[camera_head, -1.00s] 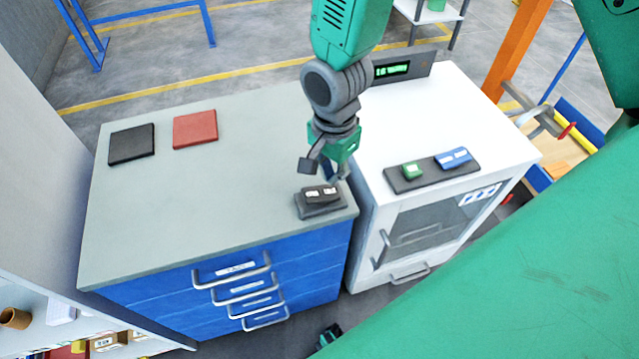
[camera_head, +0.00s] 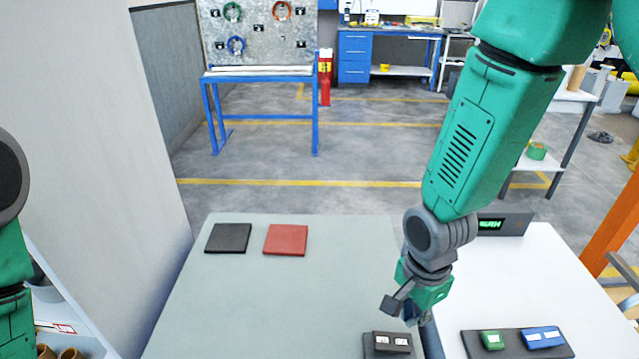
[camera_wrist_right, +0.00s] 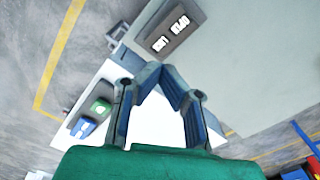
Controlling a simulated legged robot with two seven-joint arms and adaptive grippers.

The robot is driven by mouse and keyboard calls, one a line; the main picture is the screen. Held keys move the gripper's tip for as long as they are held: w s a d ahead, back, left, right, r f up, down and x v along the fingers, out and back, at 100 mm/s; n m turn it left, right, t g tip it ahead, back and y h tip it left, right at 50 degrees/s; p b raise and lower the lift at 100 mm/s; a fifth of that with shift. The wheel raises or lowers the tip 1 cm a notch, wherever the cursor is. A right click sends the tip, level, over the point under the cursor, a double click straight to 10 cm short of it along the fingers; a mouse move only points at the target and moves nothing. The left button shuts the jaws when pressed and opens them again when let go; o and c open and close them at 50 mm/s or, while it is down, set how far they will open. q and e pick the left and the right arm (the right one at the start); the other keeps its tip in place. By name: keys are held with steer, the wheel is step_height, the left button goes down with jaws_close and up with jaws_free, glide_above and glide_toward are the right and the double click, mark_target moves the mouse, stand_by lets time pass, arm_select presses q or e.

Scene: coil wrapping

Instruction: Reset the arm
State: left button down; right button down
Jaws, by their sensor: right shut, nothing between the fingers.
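My right gripper (camera_head: 412,314) hangs pointing down from the green right arm, above the front right part of the grey cabinet top. In the right wrist view its two fingers (camera_wrist_right: 158,74) come together at the tips, with nothing between them. A dark labelled block on a base (camera_head: 391,343) lies just below the gripper in the head view, apart from it; it also shows in the right wrist view (camera_wrist_right: 170,32). Part of my left arm shows at the left edge of the head view, but its gripper is out of sight.
The grey cabinet top (camera_head: 290,300) bears a black pad (camera_head: 228,238) and a red pad (camera_head: 286,240). A white cabinet (camera_head: 500,275) on the right carries a dark tray with a green block (camera_head: 492,340) and a blue block (camera_head: 543,337). A display (camera_head: 503,222) stands behind.

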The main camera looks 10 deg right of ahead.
steer(key=s+d+f+n, duration=0.3)
steer(key=s+f+n, duration=0.4)
steer(key=s, duration=0.3)
steer(key=s+d+f+n, duration=0.3)
steer(key=s+f+n, duration=0.45)
steer(key=s, duration=0.25)
steer(key=w+a+f+b, duration=0.1)
steer(key=w+f+b, duration=0.2)
steer(key=f+b, duration=0.6)
steer(key=shift+a+n+t, duration=0.25)
steer(key=shift+n+t, duration=0.05)
steer(key=shift+n, duration=0.05)
steer(key=shift+d, duration=0.1)
